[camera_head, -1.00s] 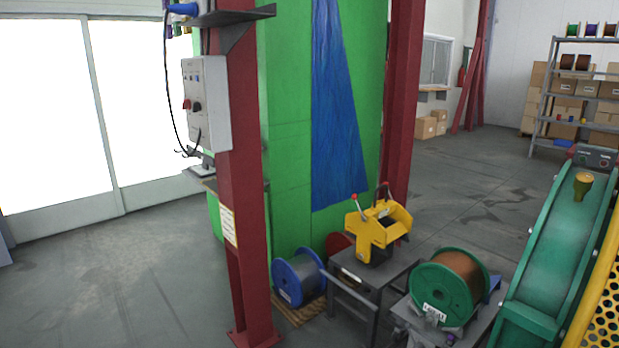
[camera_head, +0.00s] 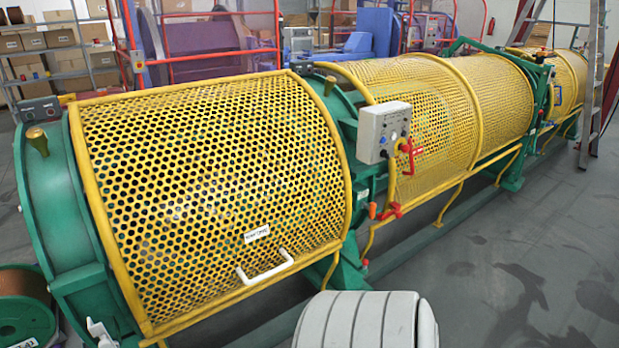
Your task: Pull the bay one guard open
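A large curved guard (camera_head: 215,165) of yellow perforated sheet with a yellow frame covers the nearest bay of the green strander. It is down over the bay, and its front lower edge lies near the machine's base. A white bar handle (camera_head: 266,270) sits low on its front, towards the right. A small white label (camera_head: 257,234) is just above the handle, its text too small to read surely. Neither of my grippers shows in the head view, and nothing is seen touching the handle.
A grey control box (camera_head: 384,132) with a red handle stands right of the guard. Further yellow guards (camera_head: 410,110) run to the right, with a stepladder (camera_head: 592,80) beyond. A ribbed pale cylinder (camera_head: 365,322) is at the bottom. Floor (camera_head: 500,270) is clear at right.

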